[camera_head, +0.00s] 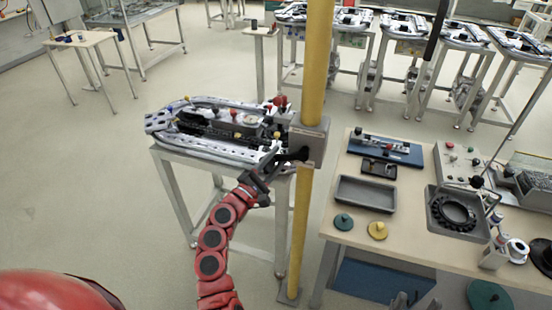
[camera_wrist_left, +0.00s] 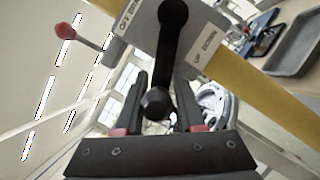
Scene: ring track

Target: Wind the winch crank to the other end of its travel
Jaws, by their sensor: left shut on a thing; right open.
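The winch is a grey box (camera_head: 309,143) on a yellow post. Its black crank (camera_head: 292,156) sits on the box's left face, small in the head view. In the left wrist view the crank arm (camera_wrist_left: 165,60) runs from a hub at the top down to a round knob. My left gripper (camera_head: 272,165) reaches the crank from below. In the left wrist view its fingers (camera_wrist_left: 160,105) stand either side of the knob, shut on it. My right gripper (camera_head: 408,300) shows only partly at the bottom edge, fingers apart and empty.
The yellow post (camera_head: 299,230) stands between a grey-framed stand with a ring track (camera_head: 220,122) and a wooden bench (camera_head: 350,220) with trays and parts. A red-knobbed lever (camera_wrist_left: 85,38) sticks out near the winch. Open floor (camera_head: 90,190) lies at left.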

